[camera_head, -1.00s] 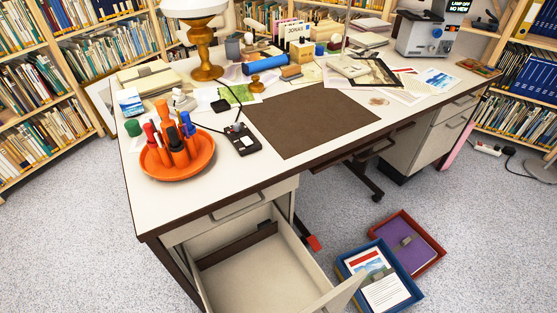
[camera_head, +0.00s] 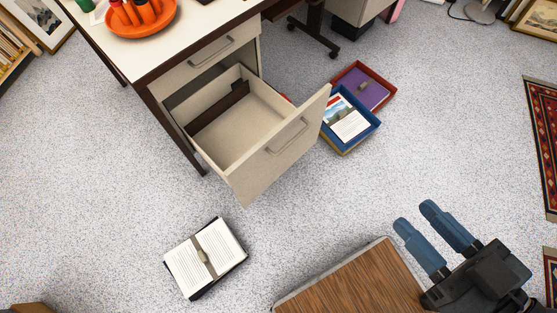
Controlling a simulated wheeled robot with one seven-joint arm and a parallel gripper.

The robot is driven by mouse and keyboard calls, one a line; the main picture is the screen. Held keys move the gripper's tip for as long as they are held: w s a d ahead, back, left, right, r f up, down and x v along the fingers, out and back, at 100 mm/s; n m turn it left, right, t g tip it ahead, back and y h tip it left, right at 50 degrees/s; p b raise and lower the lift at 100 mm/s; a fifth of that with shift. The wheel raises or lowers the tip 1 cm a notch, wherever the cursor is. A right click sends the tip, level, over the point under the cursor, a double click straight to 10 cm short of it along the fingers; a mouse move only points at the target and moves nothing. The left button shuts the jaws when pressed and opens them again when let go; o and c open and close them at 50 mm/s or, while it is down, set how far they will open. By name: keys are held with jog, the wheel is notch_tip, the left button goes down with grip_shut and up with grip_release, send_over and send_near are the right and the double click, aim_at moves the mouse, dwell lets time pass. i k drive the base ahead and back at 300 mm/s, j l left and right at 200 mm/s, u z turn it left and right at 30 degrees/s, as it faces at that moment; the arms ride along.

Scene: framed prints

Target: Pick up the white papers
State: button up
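A stack of white papers (camera_head: 188,272) with printed lines lies on the floor in the lower left. A brown-grey strap or clip crosses its middle, and a dark edge shows beneath it. My gripper (camera_head: 417,214) is at the lower right, with its two blue fingers apart and nothing between them. It is well to the right of the papers, with a wood-topped piece (camera_head: 350,285) between them in the picture. A white printed sheet (camera_head: 350,125) with a picture also lies in the blue tray (camera_head: 352,145) on the floor.
The desk's lower drawer (camera_head: 280,150) is pulled out above the papers. A red tray (camera_head: 385,84) with a purple item adjoins the blue tray. Patterned rugs (camera_head: 545,135) lie at the right edge. Speckled floor is clear around the papers.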

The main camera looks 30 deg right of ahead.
aim_at(207, 255)
jog(key=k+l+u, duration=0.1)
jog(key=u, duration=0.25)
jog(key=k+u, duration=0.3)
jog(key=k+j+u, duration=0.1)
jog(key=k+u, duration=0.25)
jog(key=i+j+z, duration=0.1)
jog(key=i+j, duration=0.15)
jog(key=i+j+z, duration=0.1)
jog(key=i+j, duration=0.15)
jog(key=i+j+z, duration=0.15)
jog(key=j, duration=0.3)
jog(key=i+j+z, duration=0.1)
jog(key=i+j, duration=0.15)
jog(key=i+j+z, duration=0.1)
jog(key=j, duration=0.35)
jog(key=i+j+z, duration=0.1)
jog(key=i+j, duration=0.15)
jog(key=j, duration=0.15)
jog(key=i+j+z, duration=0.1)
jog(key=j, duration=0.3)
jog(key=i, duration=0.1)
